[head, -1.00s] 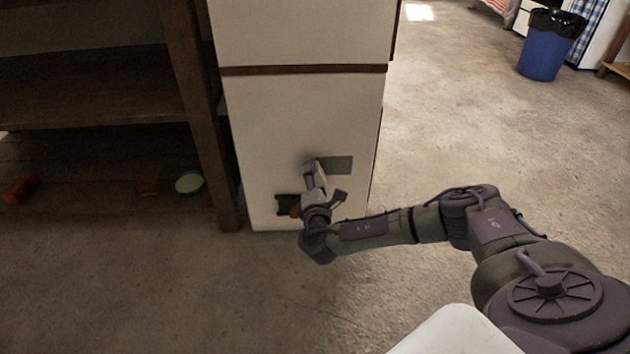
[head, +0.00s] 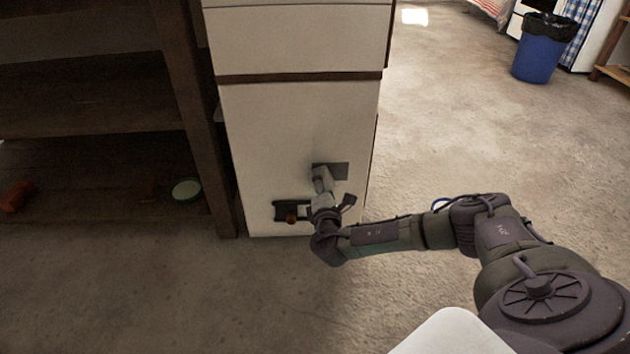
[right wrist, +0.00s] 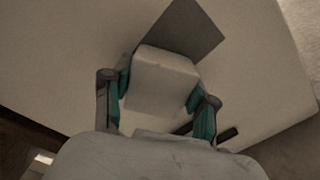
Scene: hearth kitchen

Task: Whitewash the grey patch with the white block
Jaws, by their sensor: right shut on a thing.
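The grey patch (head: 339,171) is a dark rectangle low on the white wall of a pillar. It also shows in the right wrist view (right wrist: 190,28), as a slanted dark shape behind the block's far edge. My right gripper (head: 323,192) is shut on the white block (right wrist: 162,82), with one teal-padded finger on each side. In the head view the block (head: 322,177) covers the lower left of the patch. I cannot tell whether its face touches the wall. My left gripper is not in view.
Dark wooden shelving (head: 90,95) stands left, with a green-rimmed dish (head: 186,190) and an orange-brown block (head: 15,197) low down. A blue bin (head: 540,55) stands far right. Open floor lies right.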

